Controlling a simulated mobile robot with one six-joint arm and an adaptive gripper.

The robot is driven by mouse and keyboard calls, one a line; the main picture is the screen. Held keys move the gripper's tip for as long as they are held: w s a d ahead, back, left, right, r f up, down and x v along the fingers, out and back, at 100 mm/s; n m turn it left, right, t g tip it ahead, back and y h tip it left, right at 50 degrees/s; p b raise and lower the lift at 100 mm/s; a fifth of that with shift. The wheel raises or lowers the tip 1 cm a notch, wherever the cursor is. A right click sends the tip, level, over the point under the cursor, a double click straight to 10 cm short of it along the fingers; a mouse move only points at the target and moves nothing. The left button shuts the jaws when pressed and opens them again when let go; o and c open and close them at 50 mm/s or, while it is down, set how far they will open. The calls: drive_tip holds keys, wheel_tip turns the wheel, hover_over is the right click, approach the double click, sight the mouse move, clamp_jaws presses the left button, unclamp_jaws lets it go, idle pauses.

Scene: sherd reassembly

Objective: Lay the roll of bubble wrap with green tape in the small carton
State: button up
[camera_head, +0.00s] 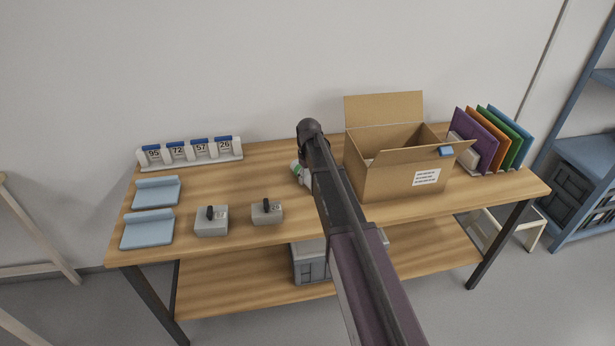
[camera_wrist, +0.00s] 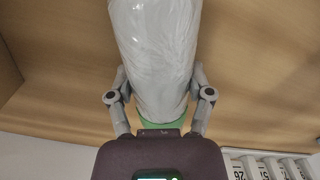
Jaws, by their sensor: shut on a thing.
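The whitish roll of bubble wrap (camera_wrist: 155,60) is between the fingers of my gripper (camera_wrist: 160,78) in the wrist view, with a green band (camera_wrist: 156,125) at its near end. My gripper is shut on it. In the head view only a bit of the roll (camera_head: 304,178) and its green tape (camera_head: 295,166) show left of my arm, which hides the rest and most of my gripper. The open brown carton (camera_head: 400,180) stands on the table to the right of the roll. Its flaps stick out, and its floor is hidden.
A row of numbered markers (camera_head: 190,155) stands at the table's back left. Two blue trays (camera_head: 148,230) and two grey weights (camera_head: 212,224) (camera_head: 267,214) lie in front. Coloured folders (camera_head: 490,140) stand right of the carton. The wooden table (camera_head: 245,183) is bare left of the roll.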

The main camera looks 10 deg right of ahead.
sight(308, 172)
drive_tip(key=shift+r, duration=0.15)
wheel_tip(308, 172, up, 4)
drive_tip(key=p, duration=0.4)
drive_tip(key=shift+f, duration=0.2)
drive_tip(key=s, duration=1)
drive_tip(key=s+r+p, duration=0.1)
drive_tip(key=s, duration=0.5)
drive_tip(key=shift+d, duration=0.3)
drive_tip(key=shift+r, duration=0.1)
wheel_tip(308, 172, up, 10)
drive_tip(key=p, duration=0.9)
drive_tip(key=shift+p, duration=0.4)
drive_tip(key=shift+s+f, duration=0.1)
drive_tip(key=shift+f, duration=0.15)
